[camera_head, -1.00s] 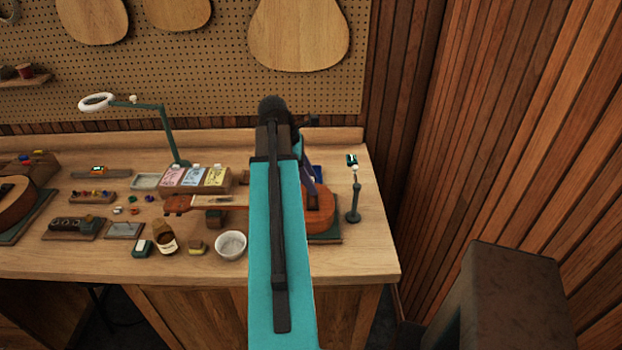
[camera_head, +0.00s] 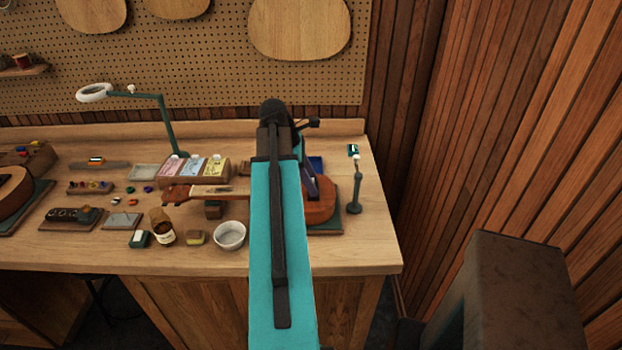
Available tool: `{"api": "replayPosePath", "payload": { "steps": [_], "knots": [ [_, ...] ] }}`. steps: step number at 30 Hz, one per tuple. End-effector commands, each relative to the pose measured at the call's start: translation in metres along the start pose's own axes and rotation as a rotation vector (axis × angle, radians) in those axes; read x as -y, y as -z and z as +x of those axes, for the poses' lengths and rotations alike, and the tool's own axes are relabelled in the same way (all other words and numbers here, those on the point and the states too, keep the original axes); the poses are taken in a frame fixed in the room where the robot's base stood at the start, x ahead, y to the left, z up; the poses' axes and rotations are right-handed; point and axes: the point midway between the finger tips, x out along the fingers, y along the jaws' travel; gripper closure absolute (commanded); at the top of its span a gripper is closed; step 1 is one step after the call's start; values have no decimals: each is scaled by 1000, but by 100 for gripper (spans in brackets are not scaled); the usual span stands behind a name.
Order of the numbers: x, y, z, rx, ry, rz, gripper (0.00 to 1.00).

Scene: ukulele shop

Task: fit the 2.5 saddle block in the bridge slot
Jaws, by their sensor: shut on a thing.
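The ukulele (camera_head: 320,207) lies on a green mat (camera_head: 327,227) at the right of the bench, its neck pointing left. My teal arm covers part of its body, and I cannot see the bridge slot. My gripper (camera_head: 311,186) shows only in part, as a dark shape over the ukulele's body just right of my arm. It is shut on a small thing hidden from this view. I cannot make out the 2.5 saddle block or any marking on it.
A small stand (camera_head: 355,185) rises just right of the ukulele. A lamp (camera_head: 165,125) and labelled boxes (camera_head: 193,168) stand behind. The bench's right front corner is clear.

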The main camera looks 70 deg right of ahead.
Motion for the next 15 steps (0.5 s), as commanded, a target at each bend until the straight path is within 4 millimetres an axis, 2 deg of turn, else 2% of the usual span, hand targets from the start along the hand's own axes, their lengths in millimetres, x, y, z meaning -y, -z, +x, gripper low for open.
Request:
{"api": "replayPosePath", "payload": {
  "steps": [15],
  "knots": [
    [3,3,7,-6,12,-2,78]
  ]
}}
